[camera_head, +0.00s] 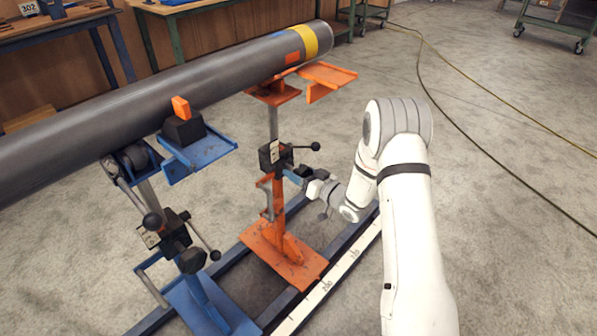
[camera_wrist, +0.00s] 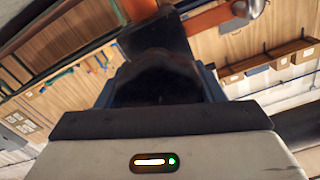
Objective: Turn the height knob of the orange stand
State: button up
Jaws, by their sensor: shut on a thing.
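The orange stand (camera_head: 272,185) stands on the floor rails and reaches up under the right end of the pipe. Its black clamp block (camera_head: 270,155) carries a lever with a ball end (camera_head: 315,146). My gripper (camera_head: 297,174) is just below that lever, beside the post. The height knob is mostly hidden by my gripper in the head view. In the wrist view a dark rounded knob (camera_wrist: 158,75) fills the space between my fingers, and my gripper (camera_wrist: 160,85) is shut on it. An orange part of the stand (camera_wrist: 212,18) shows above.
The long grey pipe (camera_head: 130,108) rests across the orange stand and the blue stand (camera_head: 200,300). The blue stand's levers stick out at left. A yellow cable (camera_head: 480,85) lies on the floor at right. Open floor lies right of my arm.

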jog(key=o, duration=1)
jog(key=p+v, duration=0.1)
jog(key=v, duration=0.6)
jog(key=shift+s+d, duration=0.2)
jog(key=shift+d, duration=0.15)
